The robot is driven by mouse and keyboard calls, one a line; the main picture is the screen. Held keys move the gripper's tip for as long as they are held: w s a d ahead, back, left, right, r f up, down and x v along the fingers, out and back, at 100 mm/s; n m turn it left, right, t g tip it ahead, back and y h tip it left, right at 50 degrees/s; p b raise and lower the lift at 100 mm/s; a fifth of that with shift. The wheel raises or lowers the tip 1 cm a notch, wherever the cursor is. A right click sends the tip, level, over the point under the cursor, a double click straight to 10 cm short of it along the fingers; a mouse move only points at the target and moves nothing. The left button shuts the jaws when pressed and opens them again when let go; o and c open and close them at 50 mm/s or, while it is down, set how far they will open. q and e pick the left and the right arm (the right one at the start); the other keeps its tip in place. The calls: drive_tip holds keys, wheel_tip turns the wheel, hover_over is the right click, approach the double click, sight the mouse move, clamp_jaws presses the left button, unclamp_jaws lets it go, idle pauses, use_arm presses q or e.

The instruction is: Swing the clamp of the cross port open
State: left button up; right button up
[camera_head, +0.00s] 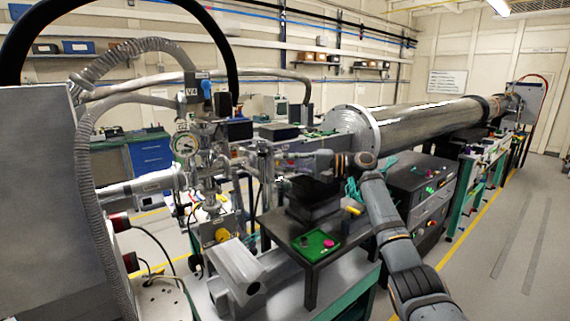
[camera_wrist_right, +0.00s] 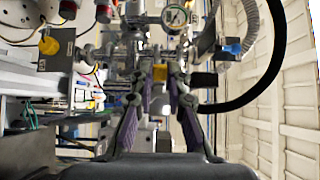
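The metal vacuum cross (camera_head: 207,165) stands left of centre in the head view, with a round dial gauge (camera_head: 185,145) on its left side. The gauge also shows at the top of the right wrist view (camera_wrist_right: 175,17). I cannot make out the cross port's clamp clearly among the fittings. My right gripper (camera_head: 286,163) points left toward the cross, apart from it. In the wrist view its two fingers (camera_wrist_right: 158,88) are spread, with nothing visibly held. A small yellow part (camera_wrist_right: 160,72) appears beyond the fingertips. My left gripper is not in view.
A dark stand (camera_head: 325,240) with a green tray (camera_head: 316,243) sits below my right gripper. A long steel beam pipe (camera_head: 425,120) runs to the back right. Corrugated hose (camera_head: 85,170) and black cables crowd the left. Open floor (camera_head: 520,235) lies at right.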

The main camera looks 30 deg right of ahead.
drive_tip(key=o, duration=0.4)
drive_tip(key=shift+w+a, duration=0.1)
drive_tip(key=shift+w, duration=0.05)
drive_tip(key=v, duration=1.2)
